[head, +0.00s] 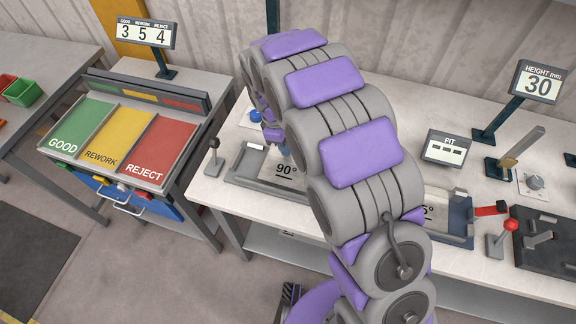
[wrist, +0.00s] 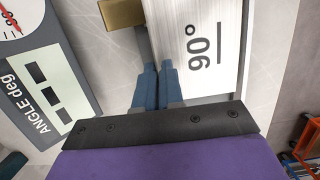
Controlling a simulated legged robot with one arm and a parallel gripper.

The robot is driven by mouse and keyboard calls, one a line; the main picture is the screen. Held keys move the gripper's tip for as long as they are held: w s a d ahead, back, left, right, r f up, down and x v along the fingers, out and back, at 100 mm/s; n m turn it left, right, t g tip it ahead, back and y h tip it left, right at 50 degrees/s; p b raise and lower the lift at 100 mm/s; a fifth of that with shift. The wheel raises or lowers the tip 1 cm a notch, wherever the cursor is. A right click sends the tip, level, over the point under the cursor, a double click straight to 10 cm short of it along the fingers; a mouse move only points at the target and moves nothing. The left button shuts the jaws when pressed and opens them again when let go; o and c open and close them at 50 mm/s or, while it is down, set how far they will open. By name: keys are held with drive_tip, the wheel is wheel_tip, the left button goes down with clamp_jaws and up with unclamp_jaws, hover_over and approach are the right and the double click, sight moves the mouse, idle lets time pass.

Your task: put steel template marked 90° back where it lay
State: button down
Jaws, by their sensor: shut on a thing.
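The steel template marked 90° (wrist: 225,70) is a flat bright plate in the wrist view, right of my fingers. My gripper (wrist: 158,68) has its two blue fingers close together, shut on the template's near edge. In the head view the template (head: 291,169) shows partly behind my arm, over the right part of a grey open fixture (head: 240,181) on the bench. I cannot tell whether it touches the bench or hangs a little above it. My fingertips are mostly hidden by the arm in the head view.
In the wrist view a brass block (wrist: 122,13) and an angle display (wrist: 40,95) lie left of the fingers. A lever with a dark knob (head: 214,145) stands left of the fixture. A second fixture (head: 459,222) with a marked plate is right of my arm. A FIT display (head: 444,149) stands behind.

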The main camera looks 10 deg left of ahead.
drive_tip(key=shift+r+p, duration=1.35)
drive_tip(key=shift+r, duration=1.35)
